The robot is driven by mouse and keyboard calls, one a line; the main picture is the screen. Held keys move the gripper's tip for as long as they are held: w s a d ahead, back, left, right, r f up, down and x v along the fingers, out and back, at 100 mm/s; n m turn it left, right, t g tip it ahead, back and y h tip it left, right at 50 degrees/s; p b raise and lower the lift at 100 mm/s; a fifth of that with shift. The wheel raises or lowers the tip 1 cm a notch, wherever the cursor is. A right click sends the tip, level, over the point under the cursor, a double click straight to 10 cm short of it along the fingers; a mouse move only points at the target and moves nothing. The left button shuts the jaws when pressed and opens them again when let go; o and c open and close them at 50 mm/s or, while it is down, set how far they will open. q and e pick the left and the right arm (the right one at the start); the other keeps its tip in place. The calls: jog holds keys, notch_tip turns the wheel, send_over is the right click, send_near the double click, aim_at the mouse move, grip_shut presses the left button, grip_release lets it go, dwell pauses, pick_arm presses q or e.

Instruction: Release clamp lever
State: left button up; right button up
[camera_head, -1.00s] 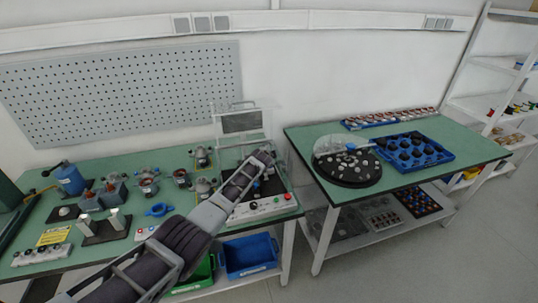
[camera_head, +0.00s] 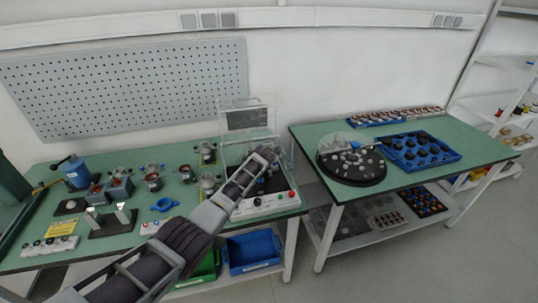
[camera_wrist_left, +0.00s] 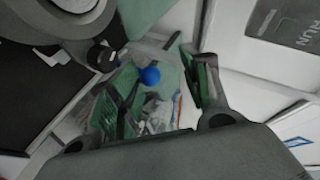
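The test station (camera_head: 262,206) has a white base with coloured buttons, a clear cover and a small screen. My left arm reaches into it in the head view, and its gripper (camera_head: 266,156) is too small there to read. In the left wrist view, a blue ball knob (camera_wrist_left: 149,76), apparently the clamp lever's end, shows between the two green-padded fingers of my left gripper (camera_wrist_left: 158,88). The fingers stand apart, with space around the knob; contact cannot be made out. The rest of the lever is mostly hidden. My right gripper is not in view.
A grey round part (camera_wrist_left: 70,18) and a black cylinder (camera_wrist_left: 102,58) are close to the left finger. Several motor parts stand on the green bench (camera_head: 135,232). A second table (camera_head: 300,135) holds a black turntable (camera_head: 350,174) and a blue tray (camera_head: 447,157).

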pick_arm(q)
jog(key=v, duration=1.1)
jog(key=shift+s, duration=0.15)
dwell(1.1)
jog(key=shift+f, duration=0.15)
dwell(0.3)
